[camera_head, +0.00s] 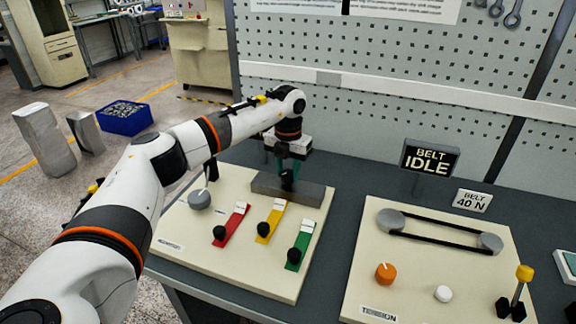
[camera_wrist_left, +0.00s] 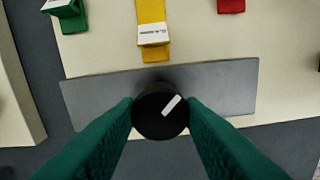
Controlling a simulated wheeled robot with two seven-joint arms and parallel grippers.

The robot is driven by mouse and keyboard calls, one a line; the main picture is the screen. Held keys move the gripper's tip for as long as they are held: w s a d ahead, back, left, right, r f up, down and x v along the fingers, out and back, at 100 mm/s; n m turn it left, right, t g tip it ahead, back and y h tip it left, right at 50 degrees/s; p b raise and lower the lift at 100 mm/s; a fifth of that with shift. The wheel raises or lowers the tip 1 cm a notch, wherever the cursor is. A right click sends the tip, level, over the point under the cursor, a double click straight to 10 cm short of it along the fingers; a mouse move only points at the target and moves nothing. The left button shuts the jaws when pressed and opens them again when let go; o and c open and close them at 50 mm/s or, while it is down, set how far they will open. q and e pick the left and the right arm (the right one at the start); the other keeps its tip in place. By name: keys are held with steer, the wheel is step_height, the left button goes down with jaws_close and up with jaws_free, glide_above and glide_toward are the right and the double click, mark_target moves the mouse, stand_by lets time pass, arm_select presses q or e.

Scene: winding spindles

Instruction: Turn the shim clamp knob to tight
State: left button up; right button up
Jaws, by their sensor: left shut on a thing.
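The shim clamp knob (camera_wrist_left: 160,112) is a black round knob with a white pointer mark. It sits at the grey clamp bar (camera_wrist_left: 85,100). In the left wrist view the mark slants toward the upper right. My left gripper (camera_wrist_left: 160,115) has its green fingers on both sides of the knob and is shut on it. In the head view my left gripper (camera_head: 288,165) comes down on the knob (camera_head: 287,182) at the grey bar (camera_head: 310,193) on the left cream board. My right gripper is not in view.
Red (camera_head: 232,225), yellow (camera_head: 270,222) and green (camera_head: 302,245) shims with black knobs lie in front of the bar. A grey knob (camera_head: 200,199) is at their left. The right board (camera_head: 365,265) has a belt on two pulleys (camera_head: 440,230), and a sign reads BELT IDLE (camera_head: 430,158).

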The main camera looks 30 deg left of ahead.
mark_target(288, 172)
arm_select(q)
steer(key=m, duration=0.4)
steer(key=shift+r+m+p, duration=0.1)
steer(key=shift+m+p, duration=0.2)
steer(key=shift+p, duration=0.1)
steer(key=m, duration=0.4)
steer(key=shift+w, duration=0.1)
steer(key=shift+m, duration=0.3)
steer(key=o, duration=1)
step_height(288, 172, up, 12)
steer(key=shift+b, duration=0.75)
